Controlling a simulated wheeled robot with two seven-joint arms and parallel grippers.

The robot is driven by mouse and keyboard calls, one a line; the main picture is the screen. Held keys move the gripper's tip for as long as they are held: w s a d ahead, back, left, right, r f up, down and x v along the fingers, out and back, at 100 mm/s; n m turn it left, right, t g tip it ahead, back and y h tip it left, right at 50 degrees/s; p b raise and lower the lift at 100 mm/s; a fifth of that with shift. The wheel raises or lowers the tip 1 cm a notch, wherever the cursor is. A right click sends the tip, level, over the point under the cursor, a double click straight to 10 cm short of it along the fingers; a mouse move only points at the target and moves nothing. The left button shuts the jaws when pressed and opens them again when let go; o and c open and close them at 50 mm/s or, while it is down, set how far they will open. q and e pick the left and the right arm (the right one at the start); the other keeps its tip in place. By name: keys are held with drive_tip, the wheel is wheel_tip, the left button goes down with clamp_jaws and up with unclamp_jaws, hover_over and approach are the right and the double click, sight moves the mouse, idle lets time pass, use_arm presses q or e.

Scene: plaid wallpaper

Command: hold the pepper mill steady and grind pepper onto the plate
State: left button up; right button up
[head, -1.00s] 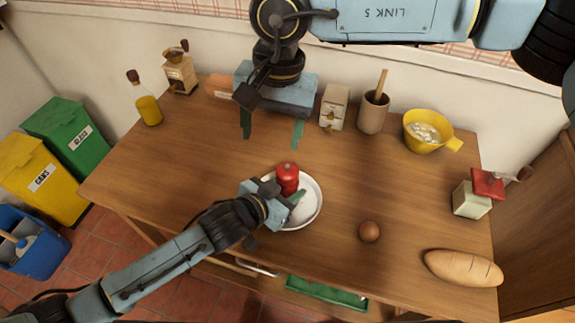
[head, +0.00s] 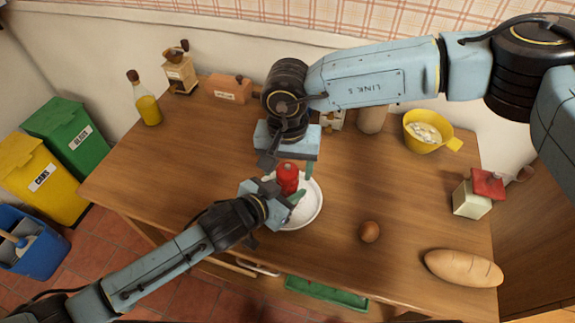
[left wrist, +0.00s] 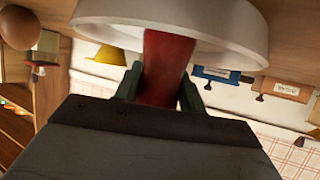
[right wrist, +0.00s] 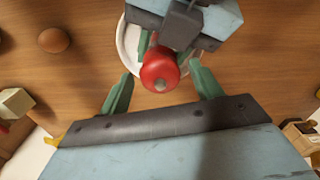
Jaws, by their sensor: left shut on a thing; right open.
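The red pepper mill (head: 287,176) stands upright over the white plate (head: 312,212). My left gripper (head: 282,200) is shut on the mill's body, which also shows between its green fingers in the left wrist view (left wrist: 165,75). My right gripper (head: 292,168) is open and empty, close to the mill's top. In the right wrist view, the mill's round red head (right wrist: 160,72) lies ahead of and between the spread green fingers (right wrist: 160,90). Part of the plate is hidden by my left gripper.
A brown egg (head: 369,232) and a bread loaf (head: 463,268) lie to the right of the plate.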

drive_tip(key=shift+f, duration=0.15)
drive_tip(key=shift+c, duration=0.5)
drive_tip(key=c, duration=0.9)
drive_tip(key=shift+m, duration=0.4)
drive_tip(key=m, duration=0.2)
drive_tip(key=shift+m, duration=0.4)
drive_tip(key=m, duration=0.3)
drive_tip(key=shift+m, duration=0.4)
drive_tip(key=m, duration=0.6)
drive_tip(key=shift+m, duration=0.4)
